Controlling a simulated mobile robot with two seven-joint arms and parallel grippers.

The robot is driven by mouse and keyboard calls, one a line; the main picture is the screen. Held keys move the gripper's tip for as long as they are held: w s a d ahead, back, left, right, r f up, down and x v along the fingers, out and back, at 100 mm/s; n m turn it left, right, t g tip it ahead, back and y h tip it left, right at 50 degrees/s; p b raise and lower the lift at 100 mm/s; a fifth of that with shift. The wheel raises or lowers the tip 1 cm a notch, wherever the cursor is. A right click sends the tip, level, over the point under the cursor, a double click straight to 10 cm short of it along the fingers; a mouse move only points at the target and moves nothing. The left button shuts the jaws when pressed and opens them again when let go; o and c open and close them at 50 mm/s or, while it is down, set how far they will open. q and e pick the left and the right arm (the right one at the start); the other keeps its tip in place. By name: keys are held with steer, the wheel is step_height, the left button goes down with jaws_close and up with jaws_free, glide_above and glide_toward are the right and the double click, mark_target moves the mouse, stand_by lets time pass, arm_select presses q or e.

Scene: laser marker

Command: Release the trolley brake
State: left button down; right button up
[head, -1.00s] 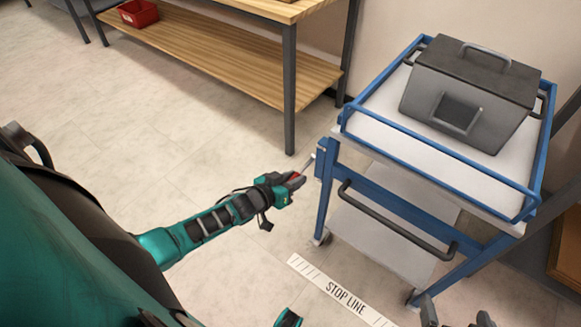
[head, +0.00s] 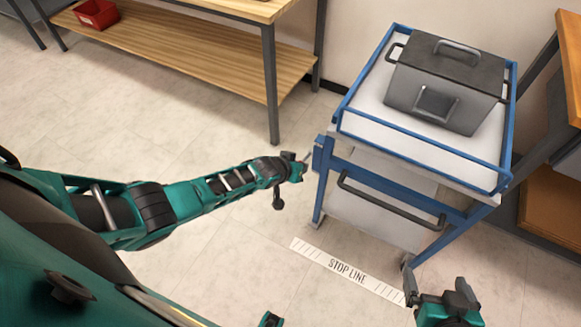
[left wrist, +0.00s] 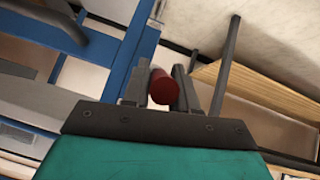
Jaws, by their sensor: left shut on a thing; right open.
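The blue-framed trolley (head: 325,180) stands right of centre in the head view, with a pale top. My left gripper (head: 303,165) is at its near left corner post, shut on the red grip of the brake lever. The red grip (left wrist: 164,88) shows end-on between the two fingers in the left wrist view (left wrist: 165,88). In the head view the gripper mostly hides it. My right gripper (head: 437,285) is open and empty, low in front of the trolley's right side.
A grey box (head: 445,85) with handles rests on the trolley top. A dark push bar (head: 390,205) crosses its front. A STOP LINE strip (head: 347,272) lies on the floor. A wooden bench (head: 200,55) with a red bin (head: 97,14) stands behind. Floor at left is clear.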

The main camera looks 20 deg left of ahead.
arm_select(q)
steer(key=shift+w+r+g+p, duration=0.15)
steer(key=shift+r+g+p, duration=0.2)
steer(key=shift+g, duration=0.15)
arm_select(e)
steer(key=shift+s+r, duration=0.3)
steer(key=shift+r, duration=0.2)
arm_select(q)
steer(key=shift+w, duration=0.1)
arm_select(e)
steer(key=shift+s+a, duration=0.1)
arm_select(q)
steer(key=c, duration=1)
jaws_free()
steer(key=shift+o, duration=0.2)
steer(key=shift+r, duration=0.1)
arm_select(e)
steer(key=shift+r, duration=0.1)
